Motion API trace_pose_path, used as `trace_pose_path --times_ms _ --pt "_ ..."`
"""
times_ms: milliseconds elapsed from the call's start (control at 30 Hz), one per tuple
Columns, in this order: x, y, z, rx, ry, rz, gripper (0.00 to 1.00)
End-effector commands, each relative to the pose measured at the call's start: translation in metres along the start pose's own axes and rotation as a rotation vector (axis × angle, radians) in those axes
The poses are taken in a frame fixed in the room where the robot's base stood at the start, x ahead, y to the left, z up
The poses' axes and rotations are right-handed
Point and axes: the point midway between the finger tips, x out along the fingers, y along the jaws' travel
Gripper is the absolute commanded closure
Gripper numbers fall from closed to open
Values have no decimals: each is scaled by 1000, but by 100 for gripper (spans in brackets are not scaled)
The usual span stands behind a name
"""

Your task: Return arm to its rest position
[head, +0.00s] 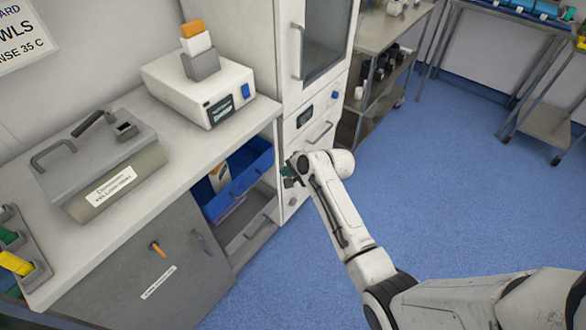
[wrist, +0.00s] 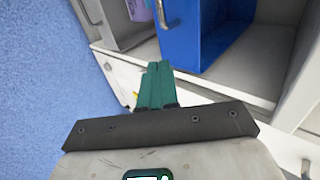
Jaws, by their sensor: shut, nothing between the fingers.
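My gripper (head: 289,178) is at the end of my white arm, in front of the open shelf bay and beside the white cabinet in the head view. In the wrist view its green fingers (wrist: 157,86) are closed together with nothing between them. The blue bin (wrist: 205,30) lies beyond the fingertips in the wrist view. The arm is stretched forward over the blue floor, bent at its joints.
The counter (head: 208,135) on the left carries a grey-lidded box (head: 100,160) and a white device (head: 200,85). A blue drawer (head: 240,180) sits in the bay below. A steel shelf cart (head: 385,35) stands behind. The blue floor (head: 430,190) at right is clear.

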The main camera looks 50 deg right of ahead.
Motion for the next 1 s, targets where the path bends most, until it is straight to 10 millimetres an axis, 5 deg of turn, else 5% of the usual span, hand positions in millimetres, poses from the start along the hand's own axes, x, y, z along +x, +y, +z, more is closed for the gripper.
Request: trace_pose_path --times_ms 233,600,767,1000 --pt "-24 0 0 0 0 0 100" --pt "-26 1 0 1 -1 1 100" --pt "-40 32 48 -222 -63 105 100" --pt "-126 119 146 -890 -280 385 100"
